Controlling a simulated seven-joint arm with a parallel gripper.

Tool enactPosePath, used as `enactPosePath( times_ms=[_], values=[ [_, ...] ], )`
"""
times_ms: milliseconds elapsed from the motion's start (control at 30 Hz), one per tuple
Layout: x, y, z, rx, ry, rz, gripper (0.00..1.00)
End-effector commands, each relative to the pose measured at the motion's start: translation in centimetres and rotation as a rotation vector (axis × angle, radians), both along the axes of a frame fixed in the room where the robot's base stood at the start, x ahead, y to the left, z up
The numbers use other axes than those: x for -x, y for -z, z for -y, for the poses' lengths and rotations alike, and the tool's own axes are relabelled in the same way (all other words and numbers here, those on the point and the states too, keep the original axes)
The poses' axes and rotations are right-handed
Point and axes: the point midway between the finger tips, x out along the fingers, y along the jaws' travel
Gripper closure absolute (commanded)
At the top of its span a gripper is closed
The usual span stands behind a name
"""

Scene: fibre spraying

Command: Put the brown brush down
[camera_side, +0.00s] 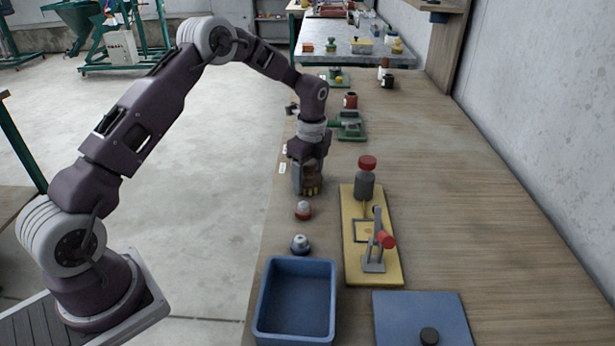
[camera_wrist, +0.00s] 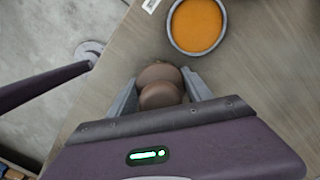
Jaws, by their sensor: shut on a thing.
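My gripper (camera_side: 309,188) is shut on the brown brush and points down over the left edge of the wooden bench in the side view. The brush's yellowish lower end (camera_side: 313,190) shows between the fingers, close to the bench top. I cannot tell whether it touches the bench. In the wrist view, the brush's rounded brown top (camera_wrist: 160,92) sits between the two grey fingers of my gripper (camera_wrist: 158,88).
A grey-rimmed round container with orange contents (camera_wrist: 197,26) stands just beyond the fingers.

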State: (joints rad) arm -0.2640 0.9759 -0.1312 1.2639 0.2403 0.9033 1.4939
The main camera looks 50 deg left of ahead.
Motion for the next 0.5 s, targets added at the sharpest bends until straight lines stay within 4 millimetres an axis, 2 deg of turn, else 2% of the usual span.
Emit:
enactPosePath(
  times_ms=[133,167,267,500],
  values=[
    [0.00,0.23,0.02,0.000,0.000,-0.001,1.00],
    [0.01,0.28,0.02,0.000,0.000,-0.001,0.40],
    [0.00,0.24,0.02,0.000,0.000,0.000,0.20],
    [0.00,0.22,0.03,0.000,0.000,0.000,0.20]
  ],
)
